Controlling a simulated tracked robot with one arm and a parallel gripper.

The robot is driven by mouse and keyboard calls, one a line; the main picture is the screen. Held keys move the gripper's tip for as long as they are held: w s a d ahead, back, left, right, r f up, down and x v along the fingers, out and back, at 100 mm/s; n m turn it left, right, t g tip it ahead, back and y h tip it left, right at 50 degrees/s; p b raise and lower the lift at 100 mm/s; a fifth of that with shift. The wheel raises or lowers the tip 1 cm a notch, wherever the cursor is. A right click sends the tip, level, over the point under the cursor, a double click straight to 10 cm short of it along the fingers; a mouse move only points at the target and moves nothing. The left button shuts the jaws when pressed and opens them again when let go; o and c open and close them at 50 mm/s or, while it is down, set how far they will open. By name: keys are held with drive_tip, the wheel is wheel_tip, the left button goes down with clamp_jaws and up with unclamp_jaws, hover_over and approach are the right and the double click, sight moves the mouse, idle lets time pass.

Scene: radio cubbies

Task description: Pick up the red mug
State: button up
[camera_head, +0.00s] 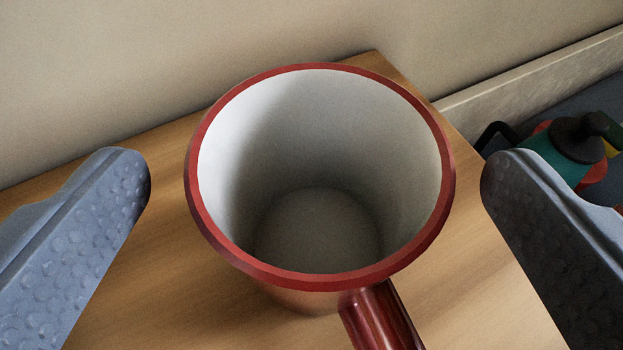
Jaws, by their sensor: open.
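The red mug (448,190) stands upright on a wooden surface in the middle of the view. Its inside is white and looks empty. Its red handle (378,318) points down towards the lower right, and its end is cut off by the picture edge. My gripper (316,172) is open, with one grey finger to the left of the mug and the other to its right. A gap shows between each finger and the mug, and neither touches it in this view.
The wooden surface (480,275) has a corner behind the mug, close to a beige wall (200,60). To the right and beyond its edge is a teal pot-like object (555,160) with a black knob and handle, partly hidden by my right finger. Red and yellow items lie beside it.

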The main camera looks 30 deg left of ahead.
drive_tip(key=shift+x, duration=1.25)
drive_tip(key=c, duration=1.2)
drive_tip(key=shift+r, duration=0.1)
